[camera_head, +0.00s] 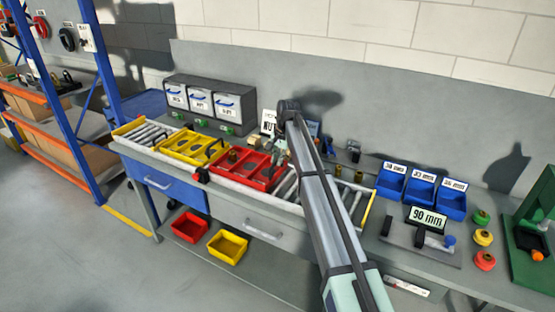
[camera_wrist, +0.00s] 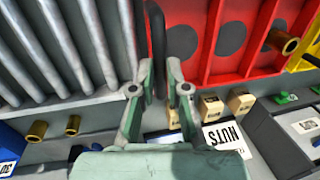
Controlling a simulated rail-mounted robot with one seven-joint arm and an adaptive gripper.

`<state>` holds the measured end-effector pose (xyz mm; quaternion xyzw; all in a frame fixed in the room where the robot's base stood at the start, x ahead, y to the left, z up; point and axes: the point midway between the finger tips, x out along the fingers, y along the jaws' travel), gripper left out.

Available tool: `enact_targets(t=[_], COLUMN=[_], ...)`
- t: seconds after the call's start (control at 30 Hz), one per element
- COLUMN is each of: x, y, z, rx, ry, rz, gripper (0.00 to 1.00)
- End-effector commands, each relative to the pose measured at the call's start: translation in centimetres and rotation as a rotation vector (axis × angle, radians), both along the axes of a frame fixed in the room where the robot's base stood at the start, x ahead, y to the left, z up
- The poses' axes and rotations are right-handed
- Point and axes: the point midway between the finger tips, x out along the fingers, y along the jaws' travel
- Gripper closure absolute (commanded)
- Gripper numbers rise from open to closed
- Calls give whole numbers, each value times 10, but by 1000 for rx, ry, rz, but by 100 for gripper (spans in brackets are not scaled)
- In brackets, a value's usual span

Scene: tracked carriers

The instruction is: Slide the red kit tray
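The red kit tray (camera_head: 262,183) sits on the roller track, to the right of a yellow tray (camera_head: 183,142). In the wrist view the red tray (camera_wrist: 228,75) fills the upper right, with dark round recesses and a brass piece in it. A black upright handle (camera_wrist: 156,30) stands at its near side edge. My gripper (camera_wrist: 159,72) has its two fingers drawn close, one on each side of this handle, and looks shut on it. In the head view my gripper (camera_head: 283,150) is at the right end of the red tray, partly hidden by my arm.
Bare rollers (camera_wrist: 55,45) lie beside the tray. A NUTS sign (camera_wrist: 225,138) and small wooden blocks (camera_wrist: 210,107) stand just behind the track. Blue bins (camera_head: 421,188) and a 90 mm sign (camera_head: 427,218) are at the right.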

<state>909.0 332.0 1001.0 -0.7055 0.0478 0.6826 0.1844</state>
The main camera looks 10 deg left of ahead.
Motion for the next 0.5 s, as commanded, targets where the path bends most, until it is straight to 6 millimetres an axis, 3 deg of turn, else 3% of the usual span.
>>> enact_targets(t=[0.03, 0.07, 0.5], x=[0, 0, 0], y=[0, 0, -1], z=[0, 0, 7], rx=[0, 0, 1], ry=[0, 0, -1], rz=[0, 0, 0], gripper=[68, 61, 61])
